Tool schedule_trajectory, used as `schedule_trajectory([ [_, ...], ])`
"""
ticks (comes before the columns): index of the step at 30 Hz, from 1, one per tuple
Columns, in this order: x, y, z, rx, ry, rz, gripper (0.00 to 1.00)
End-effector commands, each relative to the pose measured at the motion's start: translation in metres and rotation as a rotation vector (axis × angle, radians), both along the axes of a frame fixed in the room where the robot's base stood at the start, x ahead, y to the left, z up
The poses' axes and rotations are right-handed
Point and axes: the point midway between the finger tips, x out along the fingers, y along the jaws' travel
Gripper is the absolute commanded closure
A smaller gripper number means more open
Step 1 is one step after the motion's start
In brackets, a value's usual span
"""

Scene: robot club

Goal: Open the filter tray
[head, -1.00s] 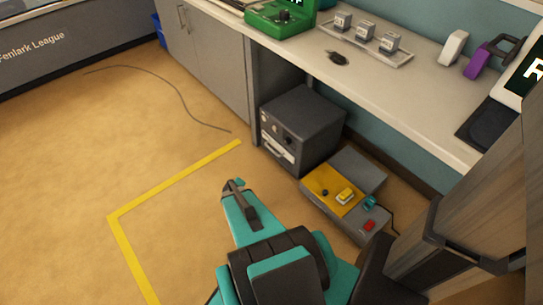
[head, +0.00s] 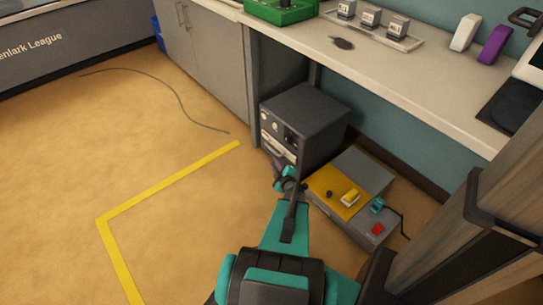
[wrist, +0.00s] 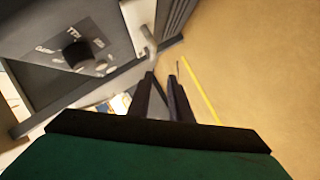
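The dark grey box unit (head: 312,112) stands on the floor under the bench. The filter tray (head: 283,153) looks like the pale strip low on its front, partly hidden behind my gripper in the head view. In the wrist view a pale panel (wrist: 133,18) with a light bar handle (wrist: 149,40) shows beside a black knob (wrist: 77,54). My gripper (wrist: 162,72) has its two dark fingers a little apart, with nothing between them. The fingertips are close to the handle's end; I cannot tell whether they touch. In the head view my gripper (head: 289,176) is low before the box front.
A yellow and grey control box (head: 349,193) sits on the floor right of the unit. A cable (head: 178,95) and yellow tape (head: 165,184) lie on the floor. The floor at left is open.

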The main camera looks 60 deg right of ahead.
Motion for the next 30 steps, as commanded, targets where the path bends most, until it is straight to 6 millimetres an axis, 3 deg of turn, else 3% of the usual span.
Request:
schedule_trajectory([
  [3, -0.016, -0.013, -0.006, -0.048, -0.023, 0.022, 0.81],
  [10, -0.029, -0.019, -0.004, -0.087, -0.041, 0.047, 0.81],
  [23, -0.027, -0.020, -0.004, -0.087, -0.041, 0.048, 0.81],
  [30, -0.015, -0.030, -0.009, -0.088, -0.042, 0.049, 0.81],
])
